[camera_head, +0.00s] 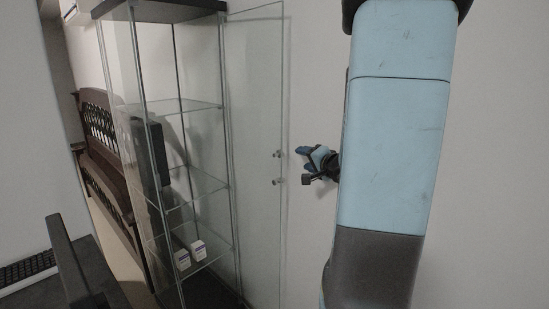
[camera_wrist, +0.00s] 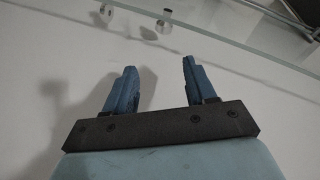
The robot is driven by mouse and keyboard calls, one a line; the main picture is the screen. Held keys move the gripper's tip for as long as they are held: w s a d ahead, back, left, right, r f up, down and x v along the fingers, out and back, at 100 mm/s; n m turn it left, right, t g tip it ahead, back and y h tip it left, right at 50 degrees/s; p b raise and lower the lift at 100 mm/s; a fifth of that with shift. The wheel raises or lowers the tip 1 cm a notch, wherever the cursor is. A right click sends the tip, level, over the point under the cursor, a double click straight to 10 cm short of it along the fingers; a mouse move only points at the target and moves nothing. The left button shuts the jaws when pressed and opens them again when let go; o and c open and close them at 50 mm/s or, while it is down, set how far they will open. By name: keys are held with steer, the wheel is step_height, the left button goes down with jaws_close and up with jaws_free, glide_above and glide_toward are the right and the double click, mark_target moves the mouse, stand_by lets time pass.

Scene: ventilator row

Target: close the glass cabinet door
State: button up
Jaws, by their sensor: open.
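The glass cabinet (camera_head: 178,165) stands left of centre in the head view, with glass shelves inside. Its glass door (camera_head: 255,110) is swung open to the right, near the wall. Two small round knobs (camera_head: 277,154) sit near the door's free edge. In the wrist view the door's glass edge (camera_wrist: 225,42) runs across the top, with the knobs (camera_wrist: 164,22) beyond the fingertips. My gripper (camera_head: 301,164) is just right of the knobs, apart from them as far as I can see. In the wrist view my gripper (camera_wrist: 158,72) is open, with nothing between the fingers.
A desk with a keyboard (camera_head: 28,268) is at the lower left. The plain wall (camera_head: 310,70) is close behind the door.

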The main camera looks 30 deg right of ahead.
steer(key=w+a+f+m+t+y, duration=0.1)
steer(key=w+f+m+y, duration=0.1)
steer(key=w, duration=0.9)
steer(key=shift+a+f+m+t+y, duration=0.2)
steer(key=shift+a+m+t+y, duration=0.15)
steer(key=shift+y, duration=0.55)
steer(key=shift+c, duration=0.4)
steer(key=shift+s, duration=0.1)
jaws_close()
steer(key=shift+f, duration=0.1)
steer(key=shift+a, duration=0.15)
